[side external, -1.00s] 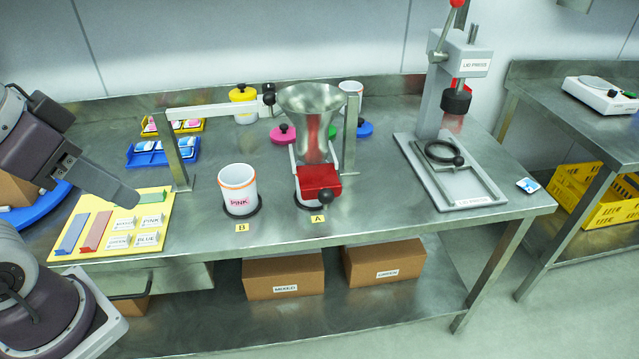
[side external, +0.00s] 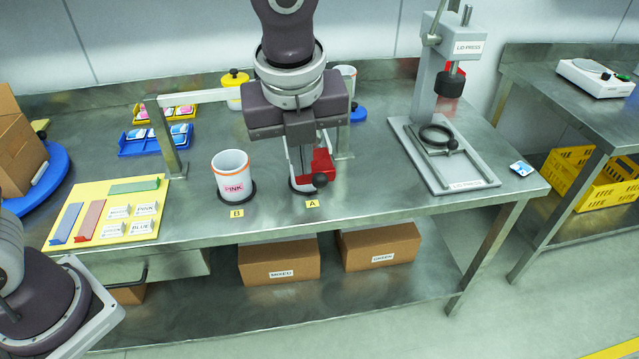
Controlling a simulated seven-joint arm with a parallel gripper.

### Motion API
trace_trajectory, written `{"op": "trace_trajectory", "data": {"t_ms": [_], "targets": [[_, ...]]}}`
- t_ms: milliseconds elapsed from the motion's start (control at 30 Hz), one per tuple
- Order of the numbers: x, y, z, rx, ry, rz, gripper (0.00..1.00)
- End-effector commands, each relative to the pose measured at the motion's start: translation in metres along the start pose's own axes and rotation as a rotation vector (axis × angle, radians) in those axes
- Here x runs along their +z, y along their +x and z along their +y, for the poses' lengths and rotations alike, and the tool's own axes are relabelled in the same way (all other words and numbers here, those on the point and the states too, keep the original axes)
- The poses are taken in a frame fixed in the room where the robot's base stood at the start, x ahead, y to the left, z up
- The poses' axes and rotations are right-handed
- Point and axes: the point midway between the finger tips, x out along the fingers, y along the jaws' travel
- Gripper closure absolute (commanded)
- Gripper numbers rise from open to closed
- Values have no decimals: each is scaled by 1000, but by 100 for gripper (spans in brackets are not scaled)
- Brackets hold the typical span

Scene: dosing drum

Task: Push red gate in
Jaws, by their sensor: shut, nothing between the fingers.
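The red gate (side external: 323,163) with its black knob (side external: 320,180) shows at position A, to the right of my gripper's fingers. My gripper (side external: 301,172) points down in front of the drum stand, shut and empty. Its fingertips are close to the left side of the gate; I cannot tell whether they touch it. My wrist and gripper hide the metal funnel and the left part of the gate. Only a sliver of a white cup's base shows below the gate.
A white PINK cup (side external: 231,177) stands at B, left of my gripper. The lid press (side external: 440,105) stands to the right. A yellow board (side external: 85,196) with coloured bars lies at the left. The bench front between A and the press is clear.

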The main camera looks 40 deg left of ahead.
Motion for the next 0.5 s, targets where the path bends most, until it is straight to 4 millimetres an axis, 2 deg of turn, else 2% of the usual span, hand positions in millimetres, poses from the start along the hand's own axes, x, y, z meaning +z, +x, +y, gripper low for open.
{"op": "trace_trajectory", "data": {"t_ms": [33,133,267,500], "targets": [[-7,10,-11,9,95,7,100],[-14,20,-22,15,207,11,100],[-14,34,-23,18,225,12,100],[-15,86,-21,19,221,13,100]]}}
